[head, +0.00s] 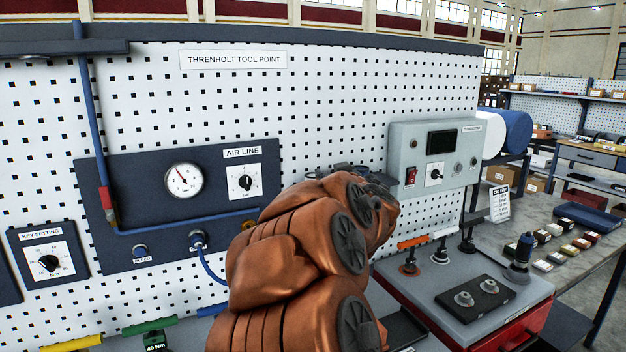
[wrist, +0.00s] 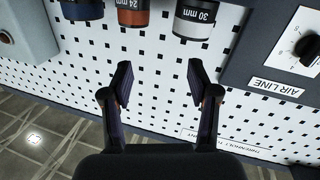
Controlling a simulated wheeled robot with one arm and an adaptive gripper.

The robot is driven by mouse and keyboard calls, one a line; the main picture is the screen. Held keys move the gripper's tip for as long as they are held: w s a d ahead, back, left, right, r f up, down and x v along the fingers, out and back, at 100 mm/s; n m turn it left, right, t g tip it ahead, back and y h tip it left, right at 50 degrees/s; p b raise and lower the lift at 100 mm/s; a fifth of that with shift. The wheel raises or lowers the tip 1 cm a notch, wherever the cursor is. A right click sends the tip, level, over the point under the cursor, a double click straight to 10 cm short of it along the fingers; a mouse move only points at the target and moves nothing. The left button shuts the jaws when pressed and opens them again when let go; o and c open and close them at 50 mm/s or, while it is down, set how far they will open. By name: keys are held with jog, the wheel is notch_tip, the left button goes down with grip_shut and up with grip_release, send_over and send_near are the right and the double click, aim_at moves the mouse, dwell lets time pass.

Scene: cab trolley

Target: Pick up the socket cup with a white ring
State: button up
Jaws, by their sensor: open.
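The socket cup with a white ring (wrist: 196,20) shows at the top of the wrist view, marked 30 mm, with a dark body; its upper part is cut off by the frame. My gripper (wrist: 159,88) is open and empty, with its two fingers spread in front of the pegboard. The cup is apart from the fingers, beyond the right finger's tip. In the head view my copper-coloured arm hides the gripper, and I cannot make out the cup there.
An orange-ringed cup (wrist: 133,14) marked 24 mm and a blue-ringed cup (wrist: 80,9) stand left of the white-ringed one. A control box (head: 433,155) is on the pegboard. A red cabinet (head: 510,335) carries stands with orange and white tabs.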

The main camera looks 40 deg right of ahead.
aim_at(313, 174)
jog(key=shift+w+d+f+n+t+y+p, duration=0.15)
jog(key=shift+w+f+n+t+y+p, duration=0.35)
jog(key=shift+w+y, duration=0.75)
jog(key=shift+w+d+f+n+t+y+p, duration=0.15)
jog(key=shift+w+f+n+t+y+p, duration=0.15)
jog(key=shift+w+f+n+y+p, duration=0.7)
jog(key=shift+w+d+f+n+t+y+p, duration=0.2)
jog(key=shift+w+f+t+y+p, duration=0.2)
jog(key=shift+w+y, duration=1.15)
jog(key=shift+w, duration=0.15)
jog(key=shift+c, duration=0.4)
jog(key=shift+r, duration=0.1)
jog(key=c, duration=0.9)
jog(key=shift+c, duration=0.2)
